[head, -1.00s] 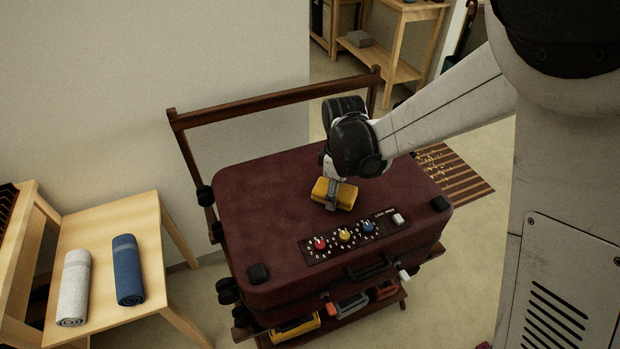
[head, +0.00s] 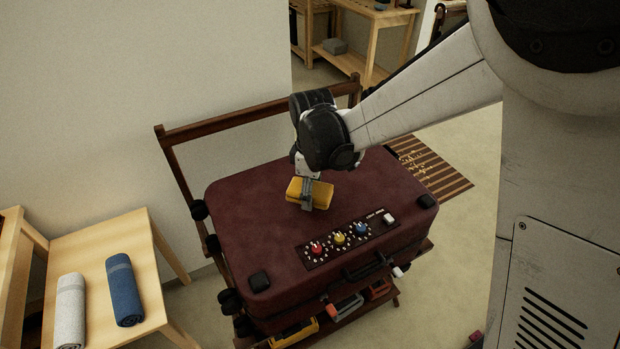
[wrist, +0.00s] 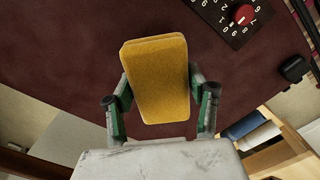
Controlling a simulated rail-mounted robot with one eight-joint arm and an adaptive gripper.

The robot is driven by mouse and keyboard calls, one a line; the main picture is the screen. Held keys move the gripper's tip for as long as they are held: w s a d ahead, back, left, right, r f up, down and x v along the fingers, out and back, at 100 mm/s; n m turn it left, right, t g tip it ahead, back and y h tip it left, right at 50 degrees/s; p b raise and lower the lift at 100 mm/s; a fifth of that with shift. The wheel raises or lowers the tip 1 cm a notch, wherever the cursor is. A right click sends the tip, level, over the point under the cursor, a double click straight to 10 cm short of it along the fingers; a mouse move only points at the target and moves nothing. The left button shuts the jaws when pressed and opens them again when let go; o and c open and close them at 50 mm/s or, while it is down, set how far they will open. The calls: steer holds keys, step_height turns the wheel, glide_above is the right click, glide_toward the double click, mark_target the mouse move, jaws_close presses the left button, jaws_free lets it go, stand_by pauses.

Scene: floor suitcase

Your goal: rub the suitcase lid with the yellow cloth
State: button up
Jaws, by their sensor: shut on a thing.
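The yellow cloth (head: 322,196) is a folded block held at the lid of the dark red suitcase (head: 250,218). In the wrist view the yellow cloth (wrist: 156,72) sits between both fingers of my gripper (wrist: 160,98). My gripper (head: 307,192) is shut on the cloth, over the middle of the lid, behind the dial panel. The cloth seems to rest on the lid or just above it; I cannot tell which. The suitcase lies flat and closed on a wooden cart.
A dial panel (head: 343,241) with red, yellow and blue knobs sits at the lid's front. Black corner pieces stick up from the lid. A wooden rail (head: 250,115) stands behind. A rolled blue towel (head: 124,290) and white towel (head: 70,315) lie on the left bench.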

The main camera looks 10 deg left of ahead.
steer(key=shift+r+p, duration=0.75)
steer(key=shift+r, duration=0.9)
